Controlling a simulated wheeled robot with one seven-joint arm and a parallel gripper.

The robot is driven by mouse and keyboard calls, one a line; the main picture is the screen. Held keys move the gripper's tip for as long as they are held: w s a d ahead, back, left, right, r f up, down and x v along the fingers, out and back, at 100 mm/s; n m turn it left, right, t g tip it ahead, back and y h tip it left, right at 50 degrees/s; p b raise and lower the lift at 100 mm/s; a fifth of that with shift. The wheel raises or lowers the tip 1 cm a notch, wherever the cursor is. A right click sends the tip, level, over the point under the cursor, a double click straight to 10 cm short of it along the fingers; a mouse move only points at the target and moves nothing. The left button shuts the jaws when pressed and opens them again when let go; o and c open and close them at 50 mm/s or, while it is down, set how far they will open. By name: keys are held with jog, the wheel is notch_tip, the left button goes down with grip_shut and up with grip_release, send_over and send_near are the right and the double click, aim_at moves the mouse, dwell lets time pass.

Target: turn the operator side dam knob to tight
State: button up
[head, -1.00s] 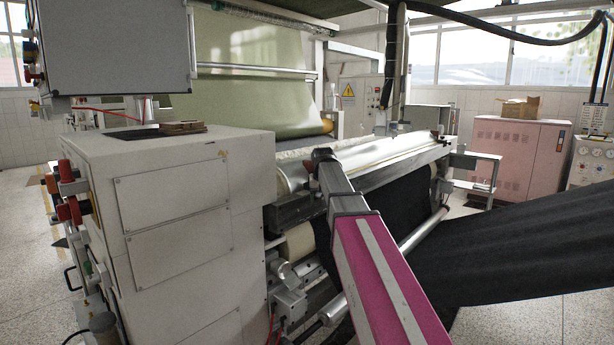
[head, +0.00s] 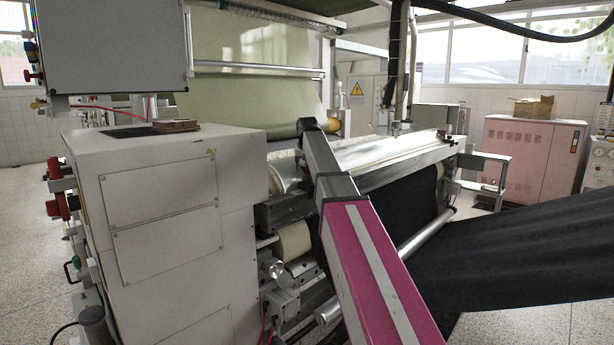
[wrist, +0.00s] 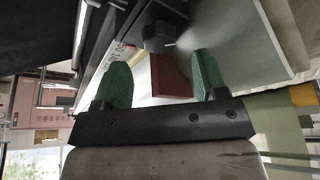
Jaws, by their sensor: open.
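In the wrist view a dark lobed knob (wrist: 157,36) stands near the top centre, on a reddish-brown block (wrist: 170,76) that I take to be the side dam. My gripper (wrist: 161,60) has two green fingers spread wide apart. The brown block shows between the fingers, and the knob lies just beyond the fingertips. No finger is seen touching the knob. In the head view my pink and grey arm reaches to the near end of the coating machine (head: 390,155). My gripper, the knob and the dam are hidden there.
A white machine cabinet (head: 160,190) stands left of my arm. Black fabric (head: 510,265) stretches out to the right. A metal plate (wrist: 230,45) lies close beside the knob in the wrist view. A pink cabinet (head: 530,155) stands at the back right.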

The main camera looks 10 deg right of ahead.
aim_at(308, 176)
jog(key=shift+x, duration=2.2)
jog(key=c, duration=0.9)
jog(key=shift+d+n, duration=0.1)
jog(key=shift+n, duration=0.2)
jog(key=n+y, duration=0.1)
jog(key=n, duration=0.2)
jog(key=n+y, duration=0.1)
jog(key=n, duration=0.2)
jog(key=shift+d+y, duration=0.2)
jog(key=shift+y, duration=0.1)
jog(key=n+g+y, duration=0.1)
jog(key=n, duration=0.3)
jog(key=shift+w+n, duration=0.15)
jog(key=shift+n, duration=0.25)
jog(key=shift+d+n+g+y, duration=0.1)
jog(key=shift+n+g+y, duration=0.55)
jog(key=shift+n, duration=1.05)
